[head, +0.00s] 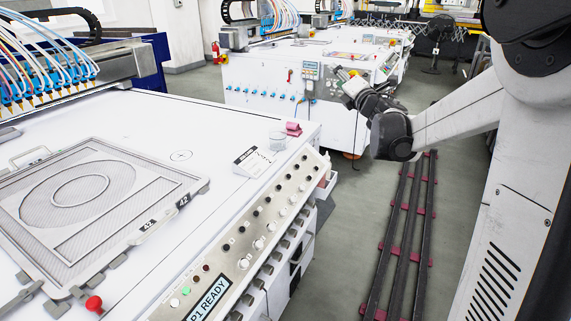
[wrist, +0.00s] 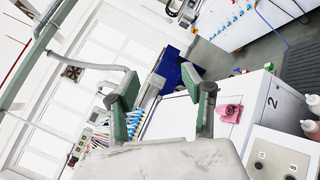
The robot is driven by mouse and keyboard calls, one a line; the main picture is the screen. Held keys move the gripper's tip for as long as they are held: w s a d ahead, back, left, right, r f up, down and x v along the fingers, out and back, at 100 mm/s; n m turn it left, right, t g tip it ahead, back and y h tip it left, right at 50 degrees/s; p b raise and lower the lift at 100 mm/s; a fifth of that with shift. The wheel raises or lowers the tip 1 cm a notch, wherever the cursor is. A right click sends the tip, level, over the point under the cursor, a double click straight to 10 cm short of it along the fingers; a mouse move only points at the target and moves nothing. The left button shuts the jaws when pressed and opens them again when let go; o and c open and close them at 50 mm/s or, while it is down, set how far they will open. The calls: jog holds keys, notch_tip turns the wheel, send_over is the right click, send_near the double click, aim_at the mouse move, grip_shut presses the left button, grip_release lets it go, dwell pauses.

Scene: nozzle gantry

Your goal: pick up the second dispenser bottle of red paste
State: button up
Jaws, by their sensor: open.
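Two pale bottles, one above the other, are cut off by the right edge of the wrist view. The upper bottle (wrist: 313,104) has a white top and a pinkish body. The lower bottle (wrist: 309,128) looks similar. I cannot tell which is the second one, and neither is clearly made out in the head view. My gripper (wrist: 166,92) is open and empty, its green-padded fingers wide apart, with the bottles well off to its right.
The near white machine (head: 225,125) carries a framed screen (head: 85,190), a folded white card (head: 254,161) and a pink object (head: 293,128). A small white bin (head: 327,186) hangs on its side. Dark floor rails (head: 402,230) run along the open aisle. Another machine (head: 265,80) stands behind.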

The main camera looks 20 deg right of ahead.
jog(key=d+f+n+g+y+b, duration=0.1)
jog(key=d+f+n+g+y, duration=0.35)
jog(key=f, duration=0.85)
jog(key=d+f+n+g+y+b, duration=0.1)
jog(key=d+f+n+b, duration=0.1)
jog(key=f+n, duration=0.75)
jog(key=d+f+n+g+y+b, duration=0.1)
jog(key=d+f+n+g+y, duration=0.2)
jog(key=f, duration=1.3)
jog(key=shift+n+g+h, duration=0.25)
jog(key=shift+n+h, duration=0.15)
jog(key=shift+h, duration=0.15)
jog(key=shift+r+b+x, duration=0.15)
jog(key=shift+b+x, duration=0.9)
jog(key=shift+x, duration=2.2)
jog(key=shift+r+b+x, duration=0.2)
jog(key=shift+b+x, duration=0.8)
jog(key=shift+x, duration=2.25)
jog(key=shift+w+a+r, duration=0.1)
jog(key=shift+c, duration=0.5)
jog(key=c, duration=0.4)
